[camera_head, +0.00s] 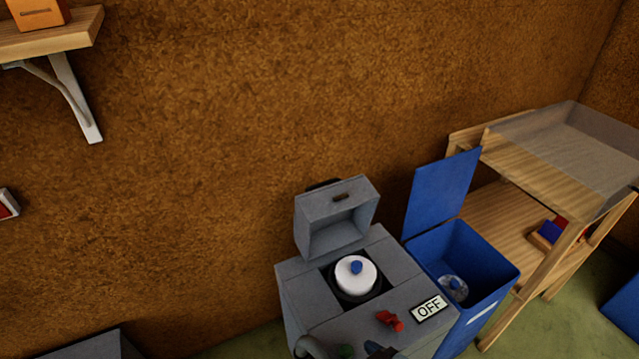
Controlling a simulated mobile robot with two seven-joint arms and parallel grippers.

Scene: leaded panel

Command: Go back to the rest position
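Neither of my grippers shows in the head view, so their state cannot be seen. A grey machine (300,290) stands at the lower middle with its box-like lid (338,212) tipped open. In its dark round opening sits a white disc-shaped piece (352,279) with a blue knob on top. A red switch or knob (390,320) and a sign reading OFF (429,308) are on its top face. A grey curved part and small green and dark blue parts at the bottom edge are cut off.
A blue bin (490,262) with its lid (441,192) up stands right of the machine, with a clear, blue-topped item (454,287) inside. A wooden rack (486,215) stands farther right. A wall shelf (45,40) holds an orange box (37,12). Open wall lies between.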

